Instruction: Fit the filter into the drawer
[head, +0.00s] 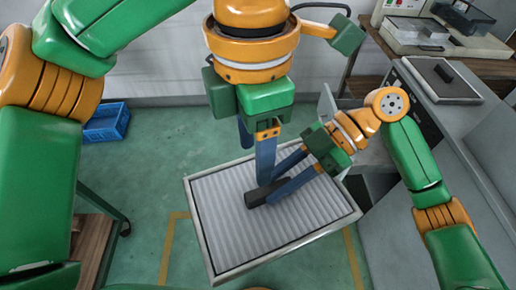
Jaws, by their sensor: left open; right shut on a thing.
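The filter (225,225) is a pleated light-grey panel in a thin metal frame, tilted, in the middle of the head view. A dark bar-shaped handle (256,198) lies across its face. My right gripper (268,188) reaches in from the right and is shut on this handle, with its blue fingers low over the pleats. My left gripper (256,155) hangs from above, open, its blue fingers pointing down just left of the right gripper and over the filter's upper part. The fingers hide part of the pleats. I cannot pick out the drawer with certainty.
A grey cabinet (440,120) with a dark front stands at the right. A wooden bench (480,68) with equipment is at the back right. A blue crate (107,124) lies on the green floor by the back wall. A wooden-topped cart (92,245) is at the lower left.

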